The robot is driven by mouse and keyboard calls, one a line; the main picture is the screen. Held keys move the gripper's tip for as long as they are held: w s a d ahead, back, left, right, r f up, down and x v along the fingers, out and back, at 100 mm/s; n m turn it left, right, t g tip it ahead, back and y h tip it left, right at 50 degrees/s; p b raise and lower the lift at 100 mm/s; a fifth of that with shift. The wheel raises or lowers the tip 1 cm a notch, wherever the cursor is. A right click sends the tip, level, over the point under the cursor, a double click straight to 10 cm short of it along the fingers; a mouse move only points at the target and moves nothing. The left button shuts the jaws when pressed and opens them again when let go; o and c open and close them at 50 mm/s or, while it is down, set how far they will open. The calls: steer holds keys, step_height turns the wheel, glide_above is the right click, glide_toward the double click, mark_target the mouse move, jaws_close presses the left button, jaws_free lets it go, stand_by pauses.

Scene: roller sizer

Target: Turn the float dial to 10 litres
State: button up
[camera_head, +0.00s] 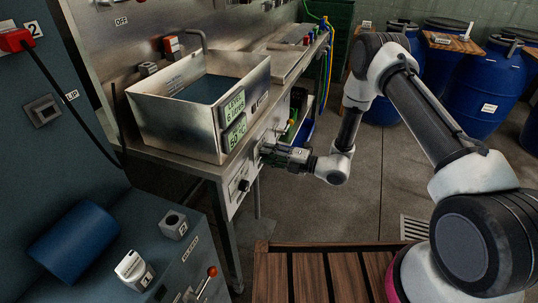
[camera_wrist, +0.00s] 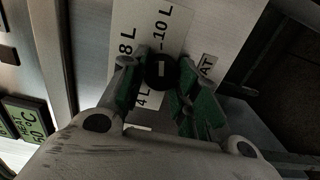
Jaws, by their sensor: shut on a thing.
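The float dial (camera_wrist: 161,72) is a small round black knob with a short white mark, on a pale panel in the wrist view. Labels reading 4 L, 8 L and 10 L (camera_wrist: 163,27) stand around it. I cannot tell exactly which label the mark points to. My gripper (camera_wrist: 156,82) is shut on the dial, one green-padded finger on each side. In the head view my gripper (camera_head: 268,153) is at the front panel below the steel tank (camera_head: 178,122), and hides the dial. The tank's level display (camera_head: 234,106) appears to read 6 litres.
A temperature display (camera_head: 235,132) sits below the level display. Another knob (camera_head: 243,185) is lower on the front panel. A blue cabinet with a blue roller (camera_head: 73,243) stands at the left. A wooden slatted surface (camera_head: 325,275) is in front. Blue barrels (camera_head: 488,90) stand at the back right.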

steer(key=o, duration=1)
steer(key=v, duration=1.2)
